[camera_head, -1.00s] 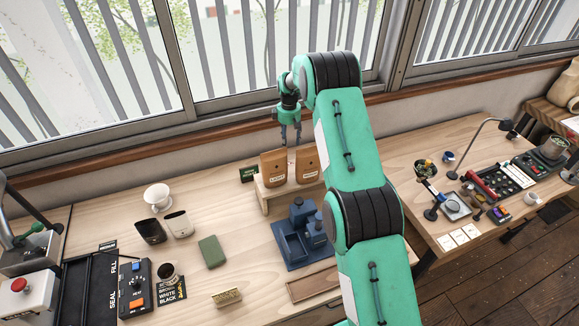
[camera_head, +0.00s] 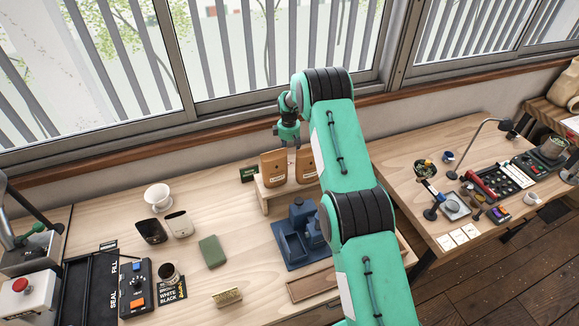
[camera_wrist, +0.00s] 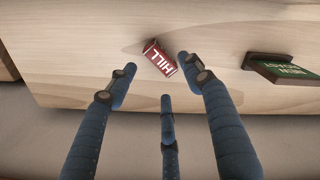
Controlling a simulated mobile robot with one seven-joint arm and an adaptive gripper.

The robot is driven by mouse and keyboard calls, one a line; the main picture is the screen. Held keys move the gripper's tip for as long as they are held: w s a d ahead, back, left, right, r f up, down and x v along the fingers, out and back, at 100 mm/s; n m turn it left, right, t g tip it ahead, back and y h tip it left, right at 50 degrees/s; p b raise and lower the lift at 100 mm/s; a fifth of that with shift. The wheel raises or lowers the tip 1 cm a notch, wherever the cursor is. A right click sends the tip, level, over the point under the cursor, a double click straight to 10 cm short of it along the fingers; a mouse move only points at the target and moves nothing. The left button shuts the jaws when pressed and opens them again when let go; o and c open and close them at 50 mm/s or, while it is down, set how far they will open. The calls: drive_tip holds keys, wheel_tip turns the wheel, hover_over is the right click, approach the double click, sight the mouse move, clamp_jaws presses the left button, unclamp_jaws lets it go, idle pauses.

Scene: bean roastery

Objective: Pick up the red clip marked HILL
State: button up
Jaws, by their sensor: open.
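The red clip marked HILL (camera_wrist: 160,58) lies on the light wood counter in the wrist view, its white letters showing. It sits just past my fingertips, between the left and right fingers as seen there. My gripper (camera_wrist: 153,80) is open and empty, its blue fingers spread, and I see no contact with the clip. In the head view my gripper (camera_head: 290,140) hangs over the back of the counter, behind the brown bags; its fingertips are mostly hidden there. I cannot make out the clip in the head view.
A small green sign (camera_wrist: 284,68) stands right of the clip. Brown bags (camera_head: 273,168) stand on a low wooden riser (camera_head: 264,201) in front of my gripper. The window wall (camera_head: 120,158) is close behind. Bare counter lies around the clip.

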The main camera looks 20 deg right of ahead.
drive_tip(key=shift+f, duration=0.1)
idle(0.3)
drive_tip(key=shift+f+p, duration=0.4)
drive_tip(key=shift+f, duration=2.1)
drive_tip(key=c, duration=0.9)
